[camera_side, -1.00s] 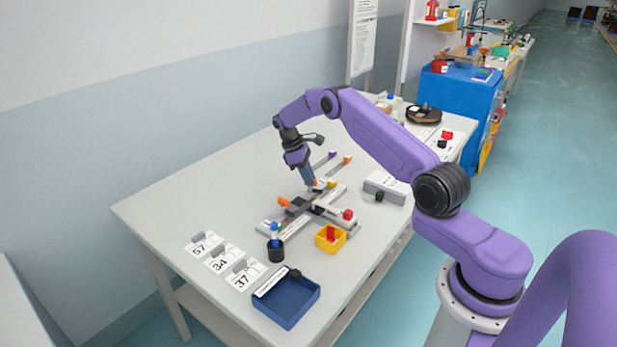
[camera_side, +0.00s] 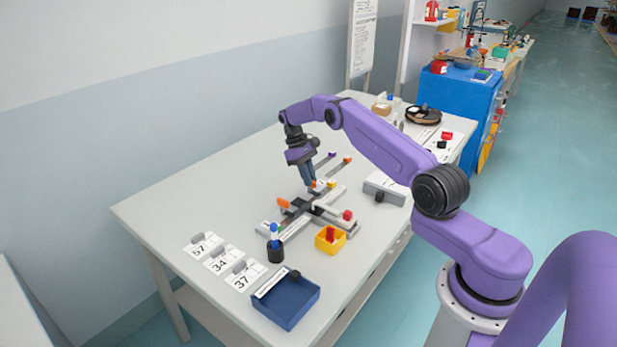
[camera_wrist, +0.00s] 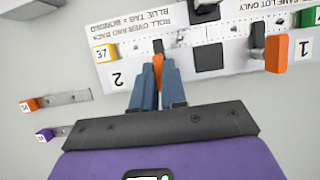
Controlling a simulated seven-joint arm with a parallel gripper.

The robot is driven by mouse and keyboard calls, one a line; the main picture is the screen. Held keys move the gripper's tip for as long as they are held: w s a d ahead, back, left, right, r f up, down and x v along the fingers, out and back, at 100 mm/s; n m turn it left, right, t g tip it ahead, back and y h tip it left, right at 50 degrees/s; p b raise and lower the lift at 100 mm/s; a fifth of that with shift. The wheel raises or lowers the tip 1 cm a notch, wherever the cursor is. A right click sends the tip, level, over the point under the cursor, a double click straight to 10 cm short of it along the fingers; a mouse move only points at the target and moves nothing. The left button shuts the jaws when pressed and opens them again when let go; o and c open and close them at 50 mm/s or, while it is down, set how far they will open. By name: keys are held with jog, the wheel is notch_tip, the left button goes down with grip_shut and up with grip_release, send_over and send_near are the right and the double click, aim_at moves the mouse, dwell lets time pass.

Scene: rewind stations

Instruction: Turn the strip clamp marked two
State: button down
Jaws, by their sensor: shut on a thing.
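The splicing fixture is a pale cross-shaped block on the table, seen upside down in the wrist view (camera_wrist: 225,60). The strip clamp by the printed 2 (camera_wrist: 158,70) has an orange lever, mostly hidden between my fingers. The other clamp, by the printed 1, has an orange lever (camera_wrist: 278,54) and stands apart from my gripper.
Two loose strips with orange (camera_wrist: 28,104) and purple (camera_wrist: 44,135) ends lie beside the fixture. A yellow bin (camera_side: 330,239), a blue tray (camera_side: 287,301), a dark cup (camera_side: 276,251) and a grey box (camera_side: 384,189) stand around it.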

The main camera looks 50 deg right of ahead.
jog(key=c, duration=1.2)
grip_release()
jog(key=shift+r, duration=0.15)
jog(key=shift+s+r+v, duration=0.15)
jog(key=shift+s+v, duration=0.25)
jog(key=shift+v, duration=1.45)
jog(key=shift+s+r+v, duration=0.15)
jog(key=shift+s+v, duration=0.25)
jog(key=shift+v, duration=1.5)
jog(key=shift+s+r+v, duration=0.2)
jog(key=shift+s+v, duration=0.2)
jog(key=shift+v, duration=1.45)
